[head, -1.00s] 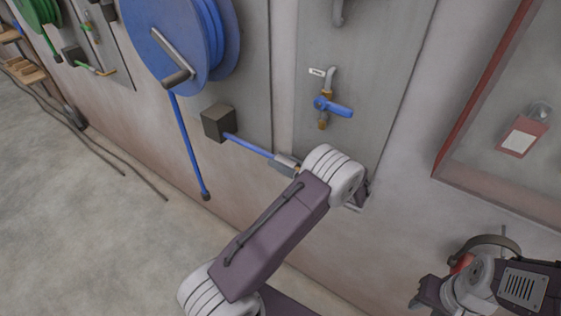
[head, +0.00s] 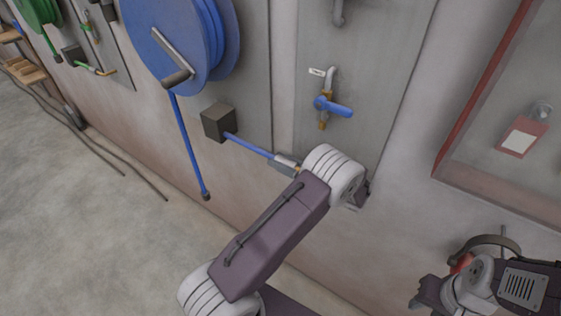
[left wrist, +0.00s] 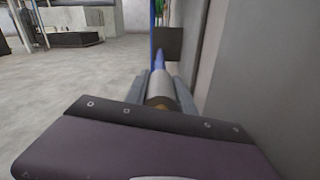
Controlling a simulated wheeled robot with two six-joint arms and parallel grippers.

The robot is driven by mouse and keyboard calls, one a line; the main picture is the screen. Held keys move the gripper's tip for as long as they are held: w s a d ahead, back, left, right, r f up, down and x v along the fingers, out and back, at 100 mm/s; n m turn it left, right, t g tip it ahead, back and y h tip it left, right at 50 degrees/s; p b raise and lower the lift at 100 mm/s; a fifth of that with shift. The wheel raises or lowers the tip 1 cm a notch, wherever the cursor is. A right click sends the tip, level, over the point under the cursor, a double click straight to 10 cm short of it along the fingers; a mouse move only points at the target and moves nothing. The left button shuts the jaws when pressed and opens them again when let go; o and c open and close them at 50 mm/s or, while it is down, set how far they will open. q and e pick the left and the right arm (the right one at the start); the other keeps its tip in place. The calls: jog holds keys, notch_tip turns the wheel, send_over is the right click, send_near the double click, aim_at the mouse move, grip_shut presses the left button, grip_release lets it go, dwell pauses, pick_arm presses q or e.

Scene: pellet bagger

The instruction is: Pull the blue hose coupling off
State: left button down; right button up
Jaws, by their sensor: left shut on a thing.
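The blue hose (head: 248,146) runs from a dark box on the wall down to the right, into my left gripper (head: 285,165). In the left wrist view, my left gripper (left wrist: 160,88) is shut around the hose coupling (left wrist: 159,90), a grey cylinder with a brass-coloured near end. The blue hose (left wrist: 159,57) leads away from its far end. My left wrist hides part of the coupling in the head view. My right arm shows at the lower right, but its jaws are not clear enough to read.
A blue hose reel (head: 165,40) hangs above the dark box (head: 219,122). A brass valve with a blue handle (head: 333,107) is on the wall panel above my left wrist. A red-framed recess (head: 470,110) is at the right. Open floor (head: 90,220) lies at the left.

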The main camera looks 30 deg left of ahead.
pick_arm(q)
jog(key=shift+a+r, duration=0.15)
jog(key=shift+a, duration=0.25)
jog(key=a, duration=0.2)
jog(key=a+p, duration=0.1)
jog(key=shift+w+a, duration=0.25)
jog(key=shift+a, duration=0.15)
jog(key=c, duration=1.5)
grip_release()
jog(key=o, duration=0.4)
jog(key=shift+a, duration=0.1)
jog(key=shift+o, duration=0.2)
jog(key=shift+a, duration=0.1)
